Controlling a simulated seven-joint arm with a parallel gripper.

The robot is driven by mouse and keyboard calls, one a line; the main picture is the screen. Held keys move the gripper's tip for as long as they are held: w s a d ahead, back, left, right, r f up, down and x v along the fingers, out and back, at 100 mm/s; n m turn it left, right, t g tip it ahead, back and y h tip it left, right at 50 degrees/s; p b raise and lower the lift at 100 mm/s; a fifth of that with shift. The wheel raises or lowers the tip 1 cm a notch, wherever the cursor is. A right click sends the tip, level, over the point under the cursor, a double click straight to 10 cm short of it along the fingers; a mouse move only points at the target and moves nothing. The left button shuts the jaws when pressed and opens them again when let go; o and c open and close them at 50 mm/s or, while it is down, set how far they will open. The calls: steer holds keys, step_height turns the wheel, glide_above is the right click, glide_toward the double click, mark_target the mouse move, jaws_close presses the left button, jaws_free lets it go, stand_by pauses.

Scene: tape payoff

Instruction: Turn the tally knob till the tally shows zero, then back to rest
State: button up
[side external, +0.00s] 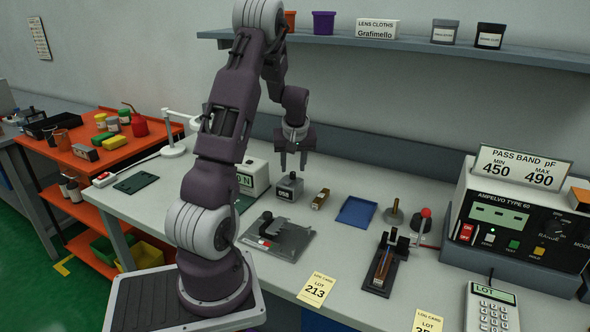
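The tally looks to be the small grey box (289,190) on the bench in the middle of the side external view. Its front carries a small number window (283,194), whose digits are too small to read surely. A dark knob (292,176) stands on its top. My gripper (293,167) points down just above the tally, with its two fingers apart and nothing seen between them. I cannot tell whether the fingertips reach down beside the knob.
A white box with a green display (246,180) stands left of the tally, partly behind my arm. A brass-coloured block (321,198), a blue tray (356,212) and a grey fixture plate (290,247) lie nearby. A shelf (400,43) runs above the bench at the back.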

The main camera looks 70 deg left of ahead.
mark_target(293, 173)
steer(key=shift+x, duration=1.6)
jaws_close()
steer(key=shift+s+m+t, duration=0.1)
steer(key=shift+m+t, duration=0.3)
steer(key=shift+m, duration=0.4)
steer(key=shift+m+h, duration=0.3)
steer(key=shift+m, duration=0.5)
jaws_free()
steer(key=v, duration=0.7)
